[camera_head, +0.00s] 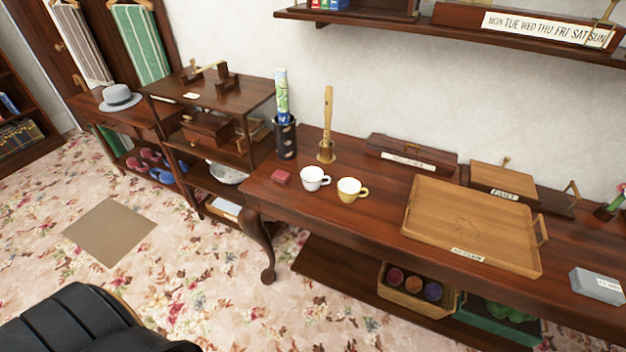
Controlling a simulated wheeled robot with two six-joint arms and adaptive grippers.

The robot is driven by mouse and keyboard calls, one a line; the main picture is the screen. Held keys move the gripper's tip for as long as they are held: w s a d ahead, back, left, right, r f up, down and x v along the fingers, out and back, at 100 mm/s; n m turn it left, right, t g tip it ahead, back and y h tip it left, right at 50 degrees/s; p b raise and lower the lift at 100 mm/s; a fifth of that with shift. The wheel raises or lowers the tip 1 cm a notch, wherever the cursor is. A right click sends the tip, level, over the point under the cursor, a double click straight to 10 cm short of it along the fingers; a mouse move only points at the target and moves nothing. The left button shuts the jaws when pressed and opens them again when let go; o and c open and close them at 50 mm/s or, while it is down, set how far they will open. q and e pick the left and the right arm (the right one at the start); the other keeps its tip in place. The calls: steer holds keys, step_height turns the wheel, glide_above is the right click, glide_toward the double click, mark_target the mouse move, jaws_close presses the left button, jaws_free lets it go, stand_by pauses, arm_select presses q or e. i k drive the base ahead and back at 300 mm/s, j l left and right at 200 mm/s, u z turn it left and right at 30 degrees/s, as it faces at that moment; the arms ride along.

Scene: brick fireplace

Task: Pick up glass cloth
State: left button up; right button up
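Two striped cloths hang from wooden hangers at the upper left. One is a green and white striped cloth (140,45); the other is a pale cloth with darker stripes (80,42), to its left. Both hang above the low wooden bench at the far left, well away from the long table. I cannot tell whether either one is the glass cloth; no label on them can be read. No other cloth is clear in view. Neither of my grippers is in view.
The long wooden table (380,208) holds a white cup (313,179), a yellow-handled cup (350,190) and a wooden tray (470,222). A grey hat (119,98) lies on the bench. A brown mat (108,233) lies on open floral carpet. A black ribbed shape fills the lower left.

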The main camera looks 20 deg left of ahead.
mark_target(597, 287)
steer(key=z, duration=1.3)
